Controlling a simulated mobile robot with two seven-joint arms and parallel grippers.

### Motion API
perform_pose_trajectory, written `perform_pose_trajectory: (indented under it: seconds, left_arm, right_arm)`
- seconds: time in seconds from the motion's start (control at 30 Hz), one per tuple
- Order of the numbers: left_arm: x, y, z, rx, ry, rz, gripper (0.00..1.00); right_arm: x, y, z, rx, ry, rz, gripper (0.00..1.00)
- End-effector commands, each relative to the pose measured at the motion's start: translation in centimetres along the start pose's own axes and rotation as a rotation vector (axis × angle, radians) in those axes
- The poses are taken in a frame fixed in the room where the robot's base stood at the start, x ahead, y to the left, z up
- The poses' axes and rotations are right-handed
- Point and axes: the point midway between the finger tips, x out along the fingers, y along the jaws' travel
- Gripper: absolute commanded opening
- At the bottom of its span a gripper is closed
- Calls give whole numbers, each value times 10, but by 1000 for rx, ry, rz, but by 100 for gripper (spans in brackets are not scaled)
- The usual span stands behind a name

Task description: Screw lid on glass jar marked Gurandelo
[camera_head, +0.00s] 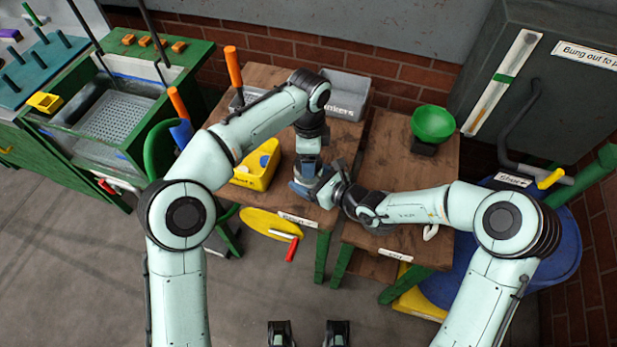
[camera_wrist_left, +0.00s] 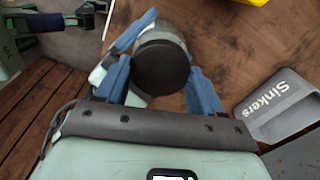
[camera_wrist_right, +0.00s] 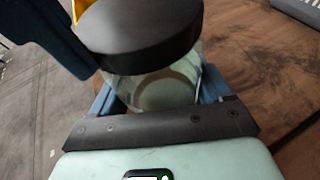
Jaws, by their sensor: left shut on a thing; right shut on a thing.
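The glass jar (camera_wrist_right: 155,92) is clear and sits between the blue fingers of my right gripper (camera_wrist_right: 160,85), which is shut on its body. A round black lid (camera_wrist_right: 140,30) is on top of the jar's mouth; I cannot tell how tightly it sits. In the left wrist view the lid (camera_wrist_left: 162,68) is between the fingers of my left gripper (camera_wrist_left: 160,85), which is shut on it from above. In the head view the left gripper (camera_head: 314,187) and right gripper (camera_head: 343,193) meet and mostly hide jar and lid. No Gurandelo marking is readable.
A grey bin marked Sinkers (camera_head: 345,85) and a yellow bin (camera_head: 268,178) are on the left table. A green bowl (camera_head: 433,122) on a dark base stands on the right table (camera_head: 395,160). A gap separates the tables below my grippers.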

Motion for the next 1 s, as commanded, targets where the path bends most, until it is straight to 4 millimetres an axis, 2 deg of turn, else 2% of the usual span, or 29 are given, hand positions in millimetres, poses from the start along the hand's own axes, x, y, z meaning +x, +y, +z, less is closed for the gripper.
perform_pose_trajectory:
  seconds: [0.5,0.6,0.73,0.77,0.83,1.0]
  left_arm:
    - [0,0,0,1141,0,0,31]
    - [1,0,0,1293,1,0,31]
    - [0,0,0,1279,0,0,31]
    - [0,0,0,1278,0,0,71]
    - [0,0,0,1278,0,0,93]
    - [1,0,0,1277,0,0,93]
  right_arm:
    - [0,0,0,0,1,0,0]
    - [0,0,0,0,1,0,0]
    - [0,0,0,0,1,0,0]
    - [0,0,0,0,1,0,0]
    - [0,0,0,0,1,0,0]
    - [0,0,0,0,1,0,0]
